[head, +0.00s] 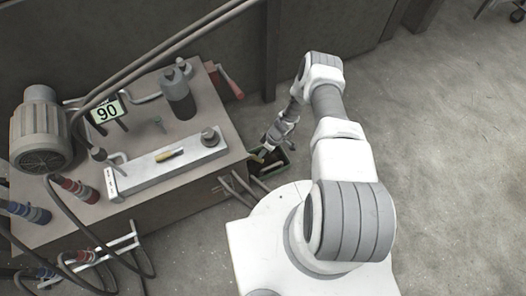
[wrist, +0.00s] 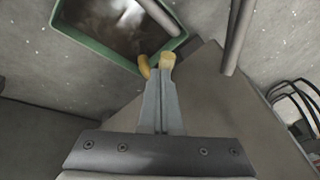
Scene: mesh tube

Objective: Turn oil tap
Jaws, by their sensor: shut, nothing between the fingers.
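My gripper (wrist: 162,74) is shut and empty in the wrist view, its two grey fingers side by side. Just past the fingertips are two yellow parts, a curved piece and a blocky piece (wrist: 167,60), which look like the oil tap. The fingertips overlap these parts in the picture; I cannot tell whether they touch. In the head view my gripper (head: 268,148) is low beside the right side of the machine's tank (head: 200,185). A small yellowish bit of the tap (head: 256,156) shows there, mostly hidden.
A green-rimmed tray (wrist: 88,38) with dark brownish contents lies beside the tap; it also shows in the head view (head: 284,153). Grey pipes (wrist: 237,38) run close to the right of the fingers. Open floor (head: 440,150) lies right of my arm.

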